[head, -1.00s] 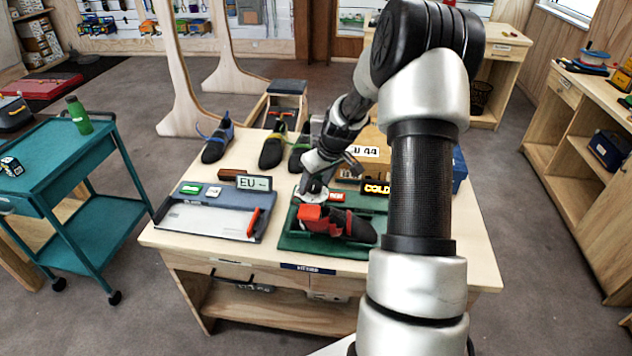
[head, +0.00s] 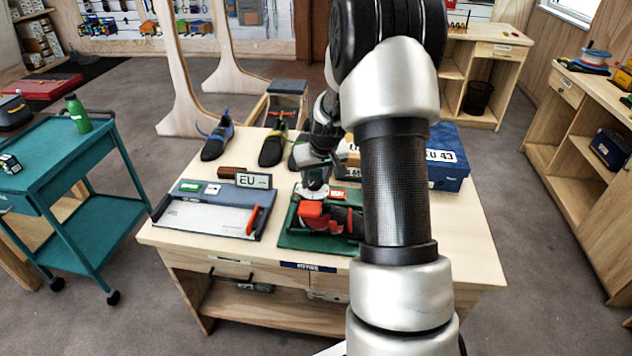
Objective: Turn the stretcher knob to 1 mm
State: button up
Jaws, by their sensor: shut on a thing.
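The stretcher is a green base (head: 293,241) on the wooden table, with a red block (head: 312,208) and a dark and red shoe (head: 338,218) on it. The pale round stretcher knob (head: 308,193) is at the back left of the base. My gripper (head: 314,183) points down over the knob from behind, its jaws shut on it. The jaws are small and dark here, and the knob's marks are too small to read. My own arm hides the right part of the stretcher and the display there.
A blue and grey foot-measuring device (head: 212,222) with an EU display (head: 253,181) lies to the left. Several shoes stand behind, including a dark one with blue (head: 217,140). A blue box (head: 447,166) marked EU 43 stands right of my arm. The table's front right is bare.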

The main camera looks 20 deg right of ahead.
jog(key=m, duration=0.2)
jog(key=m+h, duration=0.1)
jog(key=m+g+h, duration=0.1)
jog(key=m, duration=0.1)
jog(key=shift+w+a+m, duration=0.1)
jog(key=shift+a+m, duration=0.2)
jog(key=shift+a, duration=0.05)
jog(key=m+g, duration=0.1)
jog(key=m, duration=0.2)
jog(key=m+g+h+p, duration=0.1)
jog(key=m, duration=0.2)
jog(key=shift+w, duration=0.15)
jog(key=m+g, duration=0.1)
jog(key=m, duration=0.2)
jog(key=m+g+h, duration=0.1)
jog(key=m, duration=0.1)
jog(key=shift+w+a+f+m, duration=0.1)
jog(key=shift+w+f+m, duration=0.1)
jog(key=shift+m, duration=0.2)
jog(key=m+g, duration=0.1)
jog(key=m, duration=0.4)
jog(key=shift+w+g+y, duration=0.2)
jog(key=shift+g+y, duration=0.2)
jog(key=shift+m, duration=0.3)
jog(key=shift+r, duration=0.1)
jog(key=o, duration=1.1)
jog(key=shift+c, duration=0.2)
jog(key=shift+w+r, duration=0.1)
jog(key=shift+r, duration=0.05)
